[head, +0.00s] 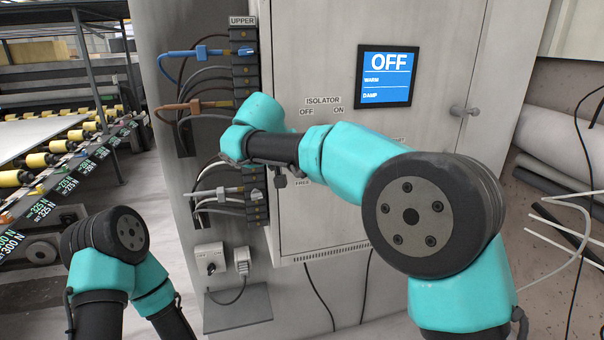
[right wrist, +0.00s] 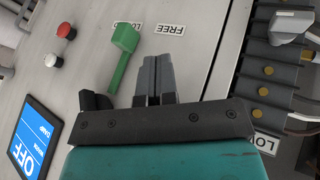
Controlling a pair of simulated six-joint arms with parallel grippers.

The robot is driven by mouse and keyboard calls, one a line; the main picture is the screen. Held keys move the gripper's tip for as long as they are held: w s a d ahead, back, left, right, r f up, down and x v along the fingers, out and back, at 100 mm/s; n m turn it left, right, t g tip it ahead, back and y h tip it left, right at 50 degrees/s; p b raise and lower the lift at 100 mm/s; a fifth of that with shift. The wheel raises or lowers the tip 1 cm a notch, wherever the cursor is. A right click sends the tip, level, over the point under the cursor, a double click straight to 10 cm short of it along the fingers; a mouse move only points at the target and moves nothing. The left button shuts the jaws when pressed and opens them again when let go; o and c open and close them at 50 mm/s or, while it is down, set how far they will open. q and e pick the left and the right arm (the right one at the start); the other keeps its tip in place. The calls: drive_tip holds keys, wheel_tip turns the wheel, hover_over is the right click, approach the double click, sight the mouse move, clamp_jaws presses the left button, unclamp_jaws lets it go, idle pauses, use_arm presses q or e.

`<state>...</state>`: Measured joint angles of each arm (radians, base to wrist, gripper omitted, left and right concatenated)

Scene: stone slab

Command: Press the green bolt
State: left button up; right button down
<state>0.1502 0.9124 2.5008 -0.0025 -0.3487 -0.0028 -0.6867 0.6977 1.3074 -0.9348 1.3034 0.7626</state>
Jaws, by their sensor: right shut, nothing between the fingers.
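The green bolt (right wrist: 122,52) shows in the right wrist view on the pale cabinet front, with a wide head and a narrow stem slanting down. Part-covered lettering and a FREE label (right wrist: 170,28) lie above it. My right gripper (right wrist: 159,62) is shut and empty, with its fingertips just right of the bolt in that view; whether they touch it I cannot tell. In the head view my right arm covers the bolt. My left arm shows at the lower left there, but its gripper is out of view.
The cabinet screen (head: 388,76) reads OFF. A door handle (head: 464,110) sticks out at the right. Connector blocks with cables, including a blue plug (head: 202,52), line the cabinet's left side. Red (right wrist: 65,30) and pale (right wrist: 53,61) buttons show in the wrist view.

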drive_tip(key=v, duration=0.4)
drive_tip(key=shift+s+r, duration=0.1)
drive_tip(key=shift+r, duration=0.1)
drive_tip(key=w+d+f+n+g+y, duration=0.1)
drive_tip(key=d+f+g, duration=0.15)
drive_tip(key=f, duration=0.85)
drive_tip(key=w+d+f+n+g+y, duration=0.1)
drive_tip(key=d+f+y, duration=0.15)
drive_tip(key=f, duration=0.95)
drive_tip(key=s+d+f+g+y, duration=0.1)
drive_tip(key=s+d+f, duration=0.2)
drive_tip(key=f, duration=0.6)
drive_tip(key=s+d+f+g+y, duration=0.15)
drive_tip(key=d+f, duration=0.25)
drive_tip(key=f, duration=0.4)
drive_tip(key=s+d+f+m+y, duration=0.1)
drive_tip(key=s+d+f, duration=0.3)
drive_tip(key=s+f, duration=0.25)
drive_tip(key=s+d+f+m+y, duration=0.1)
drive_tip(key=s+d+f, duration=0.2)
drive_tip(key=s+f, duration=0.4)
drive_tip(key=s+d+f+m, duration=0.2)
drive_tip(key=s+d+f, duration=0.1)
drive_tip(key=s, duration=0.4)
drive_tip(key=s+d+f+m, duration=0.1)
drive_tip(key=s+d+f, duration=0.2)
drive_tip(key=s+d, duration=0.2)
drive_tip(key=s, duration=0.2)
drive_tip(key=shift+s+f+m+t, duration=0.3)
drive_tip(key=shift+m+t, duration=0.1)
